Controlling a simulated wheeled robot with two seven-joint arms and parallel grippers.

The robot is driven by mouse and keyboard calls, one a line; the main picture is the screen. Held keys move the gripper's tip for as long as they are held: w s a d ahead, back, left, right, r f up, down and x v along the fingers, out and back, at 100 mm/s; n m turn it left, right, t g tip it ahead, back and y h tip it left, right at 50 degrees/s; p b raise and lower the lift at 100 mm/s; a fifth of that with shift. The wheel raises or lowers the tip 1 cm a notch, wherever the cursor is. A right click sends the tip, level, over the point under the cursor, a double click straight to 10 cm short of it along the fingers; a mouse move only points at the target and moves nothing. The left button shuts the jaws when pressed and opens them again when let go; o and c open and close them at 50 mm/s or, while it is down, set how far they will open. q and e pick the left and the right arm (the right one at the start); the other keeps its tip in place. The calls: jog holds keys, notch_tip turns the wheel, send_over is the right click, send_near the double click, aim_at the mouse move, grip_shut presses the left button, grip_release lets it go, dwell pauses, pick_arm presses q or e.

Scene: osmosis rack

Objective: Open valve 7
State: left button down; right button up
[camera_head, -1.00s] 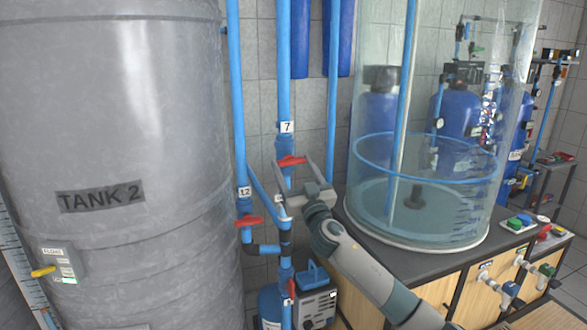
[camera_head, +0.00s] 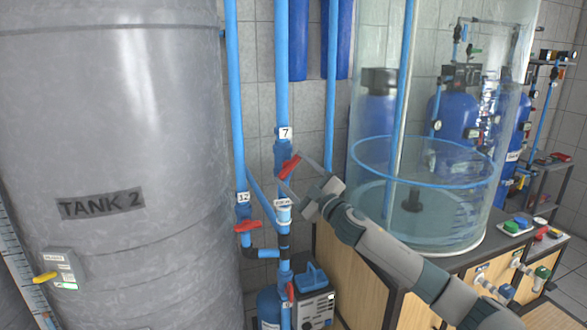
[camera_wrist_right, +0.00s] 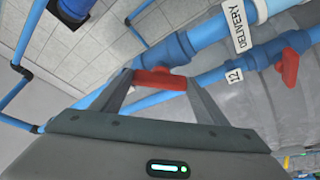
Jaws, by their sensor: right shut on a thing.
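The red handle of valve 7 (camera_head: 288,168) sits on a vertical blue pipe, just below the white label 7 (camera_head: 286,133). The handle is tilted, its right end higher in the head view. My right gripper (camera_head: 291,168) reaches in from the right and is shut on the handle. In the right wrist view the red handle (camera_wrist_right: 160,80) lies between the two finger tips, in front of the blue pipe. My left gripper is not in view.
Valve 12's red handle (camera_head: 247,226) is close at lower left. Grey tank 2 (camera_head: 110,110) fills the left side. A clear cylinder (camera_head: 470,185) stands on the bench at right, close to my right arm. A pipe labelled DELIVERY (camera_wrist_right: 234,25) shows in the wrist view.

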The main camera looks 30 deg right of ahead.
jog(key=shift+d+r+n+y+p, duration=0.1)
jog(key=shift+r+n+y+p, duration=0.1)
jog(key=shift+n, duration=0.4)
jog(key=shift+r+n+y+p, duration=0.1)
jog(key=shift+n+y+p, duration=0.1)
jog(key=shift+n, duration=0.4)
jog(key=shift+n+g+y, duration=0.3)
jog(key=shift+n+g, duration=0.4)
jog(key=shift+n, duration=0.3)
jog(key=n+g, duration=0.1)
jog(key=n, duration=0.2)
jog(key=shift+r+n+y, duration=0.1)
jog(key=shift+n+y, duration=0.2)
jog(key=shift+n, duration=0.1)
jog(key=shift+n+g, duration=0.4)
jog(key=shift+n, duration=0.1)
jog(key=o, duration=1)
jog(key=shift+o, duration=0.2)
jog(key=shift+s, duration=0.15)
